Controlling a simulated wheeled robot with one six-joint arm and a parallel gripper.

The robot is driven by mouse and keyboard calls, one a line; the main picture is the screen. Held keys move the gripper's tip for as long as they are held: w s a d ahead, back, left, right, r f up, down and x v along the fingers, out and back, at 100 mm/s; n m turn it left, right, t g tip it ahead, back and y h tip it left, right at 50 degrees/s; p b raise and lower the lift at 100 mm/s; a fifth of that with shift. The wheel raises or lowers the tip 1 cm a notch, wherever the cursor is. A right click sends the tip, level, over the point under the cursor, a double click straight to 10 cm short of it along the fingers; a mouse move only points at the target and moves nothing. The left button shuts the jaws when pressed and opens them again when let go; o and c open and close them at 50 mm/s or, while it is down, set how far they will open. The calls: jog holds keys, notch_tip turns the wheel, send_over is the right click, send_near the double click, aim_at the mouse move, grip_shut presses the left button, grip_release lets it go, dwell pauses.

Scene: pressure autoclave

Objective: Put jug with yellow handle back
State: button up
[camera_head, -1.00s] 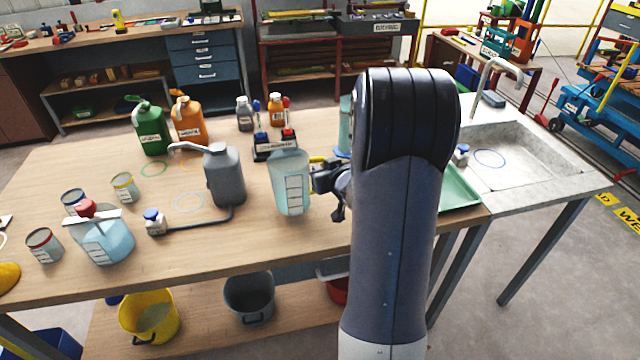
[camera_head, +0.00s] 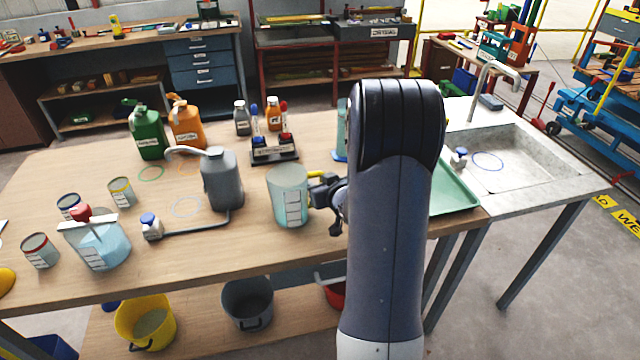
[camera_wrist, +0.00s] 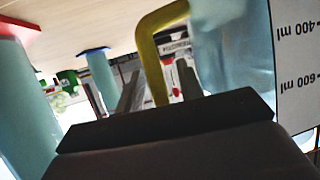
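The jug with the yellow handle (camera_head: 288,200) is pale blue and see-through, with a white scale label. It stands upright on the wooden bench, left of my arm. Its yellow handle (camera_head: 318,174) points right, towards my gripper (camera_head: 326,192). In the wrist view the yellow handle (camera_wrist: 153,65) shows between the two grey fingers of my gripper (camera_wrist: 160,80), with a gap beside the right finger. My gripper looks open around the handle. The jug's wall and scale (camera_wrist: 295,60) fill the right side there. My arm hides part of the bench.
A pen stand (camera_head: 274,155) is behind the jug, and a grey can with a long spout (camera_head: 221,180) is to its left. A teal cylinder (camera_wrist: 100,75) with a blue foot shows in the wrist view. A green tray (camera_head: 455,192) and a sink (camera_head: 515,155) are right of my arm.

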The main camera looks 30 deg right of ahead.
jog(key=shift+r, duration=0.2)
jog(key=v, duration=1.2)
jog(key=shift+p, duration=0.3)
